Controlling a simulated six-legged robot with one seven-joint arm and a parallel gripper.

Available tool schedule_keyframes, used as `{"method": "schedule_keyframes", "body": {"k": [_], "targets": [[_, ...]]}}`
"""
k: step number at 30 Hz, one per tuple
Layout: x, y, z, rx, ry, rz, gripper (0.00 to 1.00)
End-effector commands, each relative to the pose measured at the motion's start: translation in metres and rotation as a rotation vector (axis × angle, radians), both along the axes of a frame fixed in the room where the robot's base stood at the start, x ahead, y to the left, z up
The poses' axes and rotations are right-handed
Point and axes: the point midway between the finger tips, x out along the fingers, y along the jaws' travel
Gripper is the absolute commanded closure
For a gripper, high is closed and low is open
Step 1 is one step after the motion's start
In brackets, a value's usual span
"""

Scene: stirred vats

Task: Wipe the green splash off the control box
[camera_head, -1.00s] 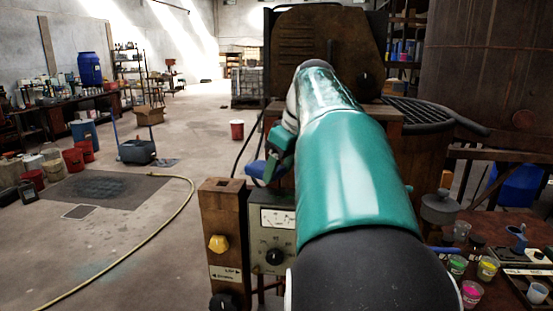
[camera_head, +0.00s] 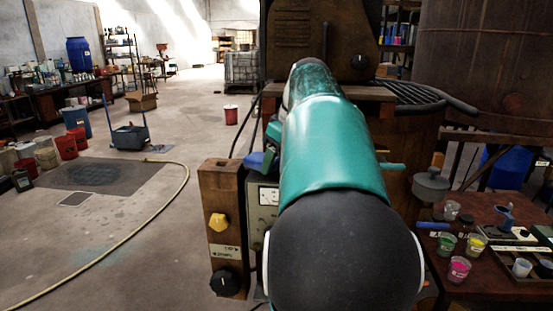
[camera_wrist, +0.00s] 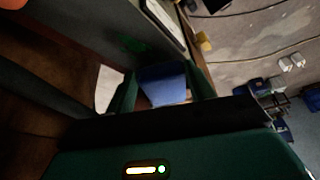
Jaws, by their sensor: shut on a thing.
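The control box (camera_head: 262,198) is a grey-green box with a white meter, mostly hidden behind my arm in the head view. In the wrist view the box's face (camera_wrist: 95,28) is dark, and the green splash (camera_wrist: 132,43) shows on it as a small patch beside the pale meter. My gripper (camera_wrist: 163,88) is shut on a blue block-like wiper (camera_wrist: 162,80), likely a sponge or cloth. The wiper lies just below the splash in that picture; I cannot tell whether it touches the box. Its blue end (camera_head: 257,161) shows left of my arm in the head view.
A wooden post (camera_head: 222,190) with a yellow knob (camera_head: 218,222) and a black knob stands left of the box. A table (camera_head: 480,285) with paint cups (camera_head: 459,268) is at the right. A yellow hose (camera_head: 150,235) lies on the open floor at the left.

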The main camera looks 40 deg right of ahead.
Motion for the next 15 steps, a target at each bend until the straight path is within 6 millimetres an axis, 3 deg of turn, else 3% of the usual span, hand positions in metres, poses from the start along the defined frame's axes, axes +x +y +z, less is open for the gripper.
{"method": "schedule_keyframes", "body": {"k": [15], "targets": [[-0.0012, 0.0020, -0.0091, 0.000, 0.000, -0.001, 0.72]]}}
